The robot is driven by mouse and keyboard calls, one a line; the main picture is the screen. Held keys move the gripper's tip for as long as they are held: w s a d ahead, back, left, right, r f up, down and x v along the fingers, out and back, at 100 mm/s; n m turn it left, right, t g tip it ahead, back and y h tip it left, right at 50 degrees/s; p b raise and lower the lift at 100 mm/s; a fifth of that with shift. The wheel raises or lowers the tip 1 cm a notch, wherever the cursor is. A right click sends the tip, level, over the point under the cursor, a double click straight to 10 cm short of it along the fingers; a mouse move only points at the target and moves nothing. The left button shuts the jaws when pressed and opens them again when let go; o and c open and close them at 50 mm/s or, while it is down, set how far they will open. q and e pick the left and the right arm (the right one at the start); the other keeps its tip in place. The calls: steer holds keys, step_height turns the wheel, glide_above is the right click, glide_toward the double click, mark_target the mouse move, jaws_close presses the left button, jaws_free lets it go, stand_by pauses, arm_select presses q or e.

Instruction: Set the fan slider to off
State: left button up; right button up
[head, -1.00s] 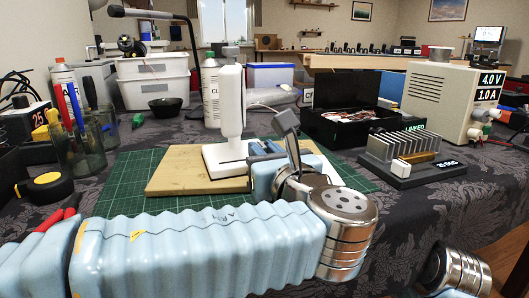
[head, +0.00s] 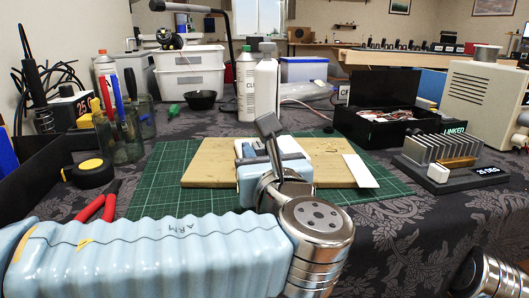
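No slider can be made out. My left gripper (head: 268,135) is over the middle of the board, with a dark grey finger pointing up. Its wrist hides the other finger and the gap. My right gripper is out of view; only a metal joint of that arm shows.
A heatsink block (head: 437,150) labelled 25 DEG and an open black box (head: 385,112) stand to the right. A white bottle (head: 246,85) is close to the upright body.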

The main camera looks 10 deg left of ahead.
arm_select(q)
steer(key=shift+o, duration=1.1)
steer(key=shift+s, duration=0.15)
steer(key=p+v, duration=0.1)
steer(key=v, duration=1.1)
steer(key=shift+s+d+r+p, duration=0.1)
steer(key=shift+s+d+p, duration=0.1)
steer(key=shift+s+p, duration=0.2)
steer(key=shift+s+d, duration=0.1)
steer(key=shift+s, duration=0.2)
